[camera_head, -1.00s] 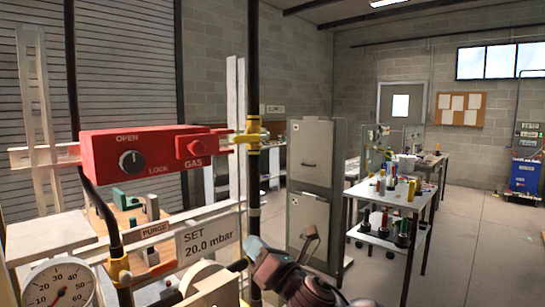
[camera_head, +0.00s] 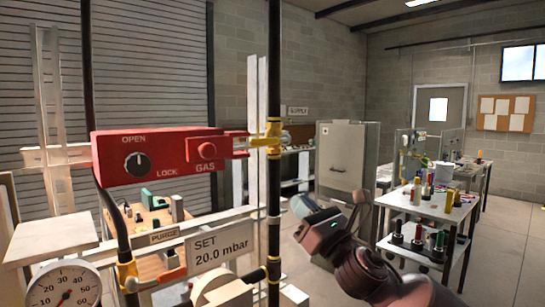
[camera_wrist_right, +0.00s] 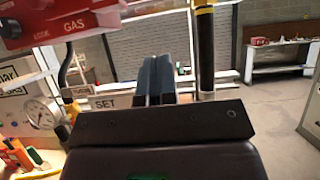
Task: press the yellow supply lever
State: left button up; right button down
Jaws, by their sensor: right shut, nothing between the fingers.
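The yellow supply lever (camera_head: 266,142) appears to be the yellow fitting on the black vertical pipe, just right of the red GAS box (camera_head: 165,155). Part of a yellow fitting also shows at the top of the right wrist view (camera_wrist_right: 203,8). My right gripper (camera_head: 298,206) is shut and empty, below and right of the lever, clear of it. Its closed fingers also show in the right wrist view (camera_wrist_right: 155,75), left of the black pipe. My left gripper is not in view.
The black pipe (camera_head: 274,190) and a white upright stand close to my right gripper. A SET 20.0 mbar sign (camera_head: 222,249), a gauge (camera_head: 65,290) and a PURGE label (camera_head: 164,237) sit low on the rig. A grey cabinet (camera_head: 342,160) and a cart stand behind.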

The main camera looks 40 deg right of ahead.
aim_at(272, 141)
jog(key=s+d+r+p+x, duration=0.1)
jog(key=r+p+x, duration=0.1)
jog(key=x, duration=1)
jog(key=shift+w+a+r+p, duration=0.2)
jog(key=shift+a+r+p, duration=0.1)
jog(key=shift+a+p, duration=0.05)
jog(key=shift+w+r+m, duration=0.1)
jog(key=shift+m, duration=0.2)
